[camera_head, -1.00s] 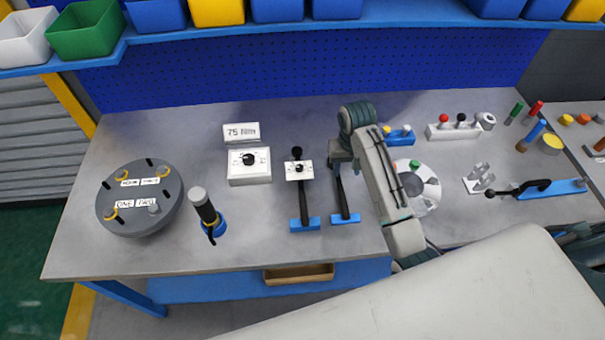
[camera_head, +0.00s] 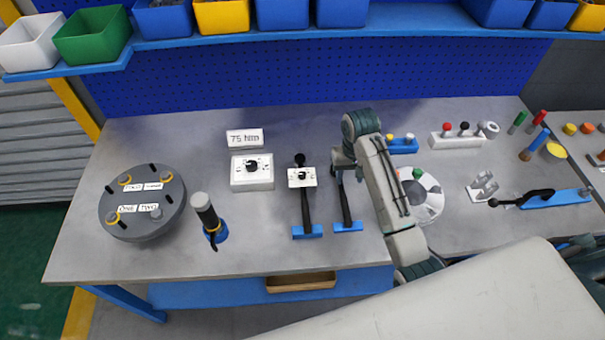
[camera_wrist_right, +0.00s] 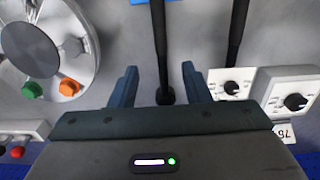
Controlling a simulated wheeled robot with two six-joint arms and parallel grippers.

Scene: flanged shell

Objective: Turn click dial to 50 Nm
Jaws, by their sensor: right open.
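A white box with a black knob (camera_head: 251,168) stands on the bench, with a "75 Nm" sign (camera_head: 244,137) behind it. A smaller white plate with a black knob (camera_head: 302,178) sits on a black-handled tool with a blue end. I cannot tell which is the click dial. My right gripper (camera_wrist_right: 160,88) is open and empty. In the head view it is right of the small plate, its fingers mostly hidden. In the wrist view a second black tool's round end (camera_wrist_right: 165,96) shows between the fingers; the small plate (camera_wrist_right: 231,86) and box (camera_wrist_right: 295,98) are to the right.
A grey round flange (camera_head: 142,205) and an upright black tool (camera_head: 208,217) stand at the left. A round white disc (camera_head: 427,197) is beside my right arm. A blue clamp (camera_head: 555,198) lies at the right.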

